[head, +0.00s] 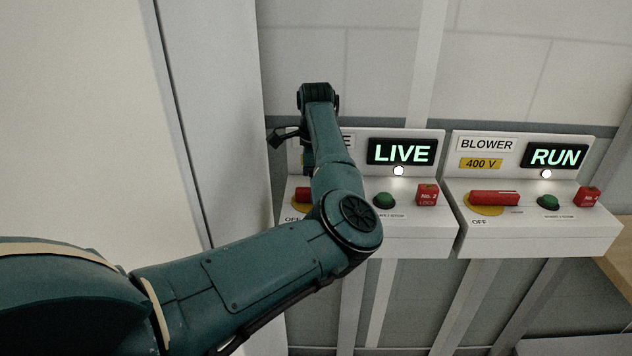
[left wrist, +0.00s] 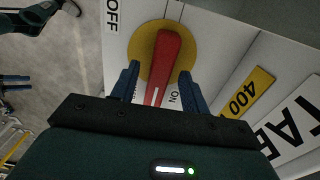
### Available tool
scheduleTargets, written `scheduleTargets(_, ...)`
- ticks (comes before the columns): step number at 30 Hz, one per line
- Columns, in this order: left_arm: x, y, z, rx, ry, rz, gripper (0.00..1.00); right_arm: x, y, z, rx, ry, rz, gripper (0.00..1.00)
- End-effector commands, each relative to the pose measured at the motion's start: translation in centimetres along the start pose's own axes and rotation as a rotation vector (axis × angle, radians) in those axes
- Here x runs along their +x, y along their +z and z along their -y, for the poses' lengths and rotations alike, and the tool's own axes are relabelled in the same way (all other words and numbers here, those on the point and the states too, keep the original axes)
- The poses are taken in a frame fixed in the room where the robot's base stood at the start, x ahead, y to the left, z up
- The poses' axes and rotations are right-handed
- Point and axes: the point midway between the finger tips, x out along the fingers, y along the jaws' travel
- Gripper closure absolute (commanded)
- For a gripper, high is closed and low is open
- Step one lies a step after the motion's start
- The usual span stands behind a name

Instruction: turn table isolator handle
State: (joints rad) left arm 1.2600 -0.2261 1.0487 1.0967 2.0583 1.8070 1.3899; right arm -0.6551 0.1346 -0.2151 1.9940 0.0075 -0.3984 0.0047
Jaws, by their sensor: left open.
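The table isolator handle (left wrist: 165,65) is a red bar on a round yellow plate (left wrist: 144,47), seen between my fingers in the left wrist view. Its white-marked end lies beside the word ON; OFF is printed at the upper left. My left gripper (left wrist: 159,72) is open, one blue finger on each side of the handle; I cannot tell whether either touches. In the head view the handle (head: 302,194) shows only in part beside my arm. The left switch box (head: 420,243) has a lit LIVE display (head: 401,152). My arm hides most of the gripper there.
A green button (head: 384,201) and a red lock block (head: 427,195) sit right of the handle. A second box (head: 535,237), labelled BLOWER, has its own red handle (head: 494,198) and a RUN display (head: 556,155). A pale panel (head: 90,120) stands close on the left.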

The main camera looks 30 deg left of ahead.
Motion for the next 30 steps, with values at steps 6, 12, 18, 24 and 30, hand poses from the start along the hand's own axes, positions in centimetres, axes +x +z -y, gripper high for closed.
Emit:
scheduleTargets(6,0.22,0.02,0.01,0.0,0.0,0.0,0.55,0.09,0.28,-0.07,0.001,0.002,0.006,0.64)
scheduleTargets(12,0.2,0.02,0.01,0.0,0.0,0.001,0.65,0.06,0.35,-0.1,0.0,0.002,0.008,0.64)
scheduleTargets(18,0.18,0.03,0.01,0.0,0.0,0.001,0.82,-0.13,0.59,-0.11,-0.002,0.001,0.013,0.64)
scheduleTargets(24,0.17,0.03,0.0,0.0,0.001,0.001,0.98,-0.28,0.53,-0.09,-0.002,0.001,0.011,0.64)
scheduleTargets(30,0.17,0.02,-0.01,0.0,0.001,0.001,1.0,-0.31,0.43,-0.09,-0.003,0.0,0.009,0.64)
